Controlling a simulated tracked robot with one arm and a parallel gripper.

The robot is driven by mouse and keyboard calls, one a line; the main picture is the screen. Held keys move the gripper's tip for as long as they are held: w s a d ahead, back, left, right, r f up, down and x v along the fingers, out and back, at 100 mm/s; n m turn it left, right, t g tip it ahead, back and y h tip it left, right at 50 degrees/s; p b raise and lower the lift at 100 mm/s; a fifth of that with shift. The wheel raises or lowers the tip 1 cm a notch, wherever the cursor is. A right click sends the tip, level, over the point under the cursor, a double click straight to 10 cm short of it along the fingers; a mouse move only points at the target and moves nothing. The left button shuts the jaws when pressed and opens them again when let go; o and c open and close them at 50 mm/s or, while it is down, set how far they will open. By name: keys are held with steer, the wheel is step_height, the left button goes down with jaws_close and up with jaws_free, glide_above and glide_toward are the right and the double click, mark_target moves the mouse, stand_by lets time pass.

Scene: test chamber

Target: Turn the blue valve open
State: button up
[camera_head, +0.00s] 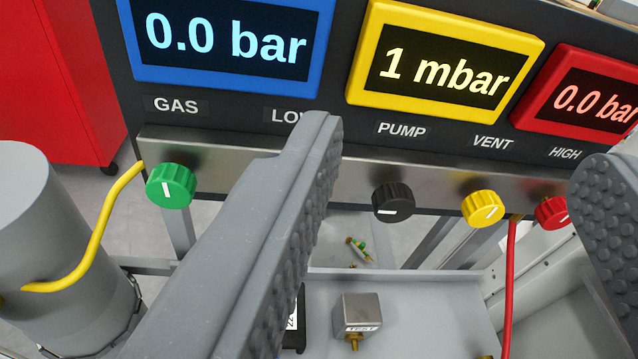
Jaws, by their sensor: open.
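No blue valve shows. The panel label starting "LO" is partly covered by the left finger of my gripper (465,150), which also hides the strip of panel below it. My gripper is open, with one finger across the middle and the other at the right edge; nothing shows held between them. The black knob (393,202) under PUMP and the yellow knob (483,208) under VENT show in the gap between the fingers. The blue-framed display (228,42) reads 0.0 bar.
A green knob (171,185) sits under GAS, left of my finger. A red knob (552,212) is near the right finger. A yellow hose (100,225) runs to a grey cylinder (45,240); a red hose (511,285) hangs at right. A metal TEST block (357,312) stands below.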

step_height(320, 180, down, 18)
steer(key=a+n+y+p, duration=0.2)
steer(key=n+y+p, duration=0.3)
steer(key=p, duration=0.5)
steer(key=b+x, duration=0.1)
steer(key=x, duration=1.2)
steer(key=shift+a+m+y, duration=0.3)
steer(key=shift+a, duration=0.15)
steer(key=shift+w, duration=0.1)
steer(key=c, duration=1)
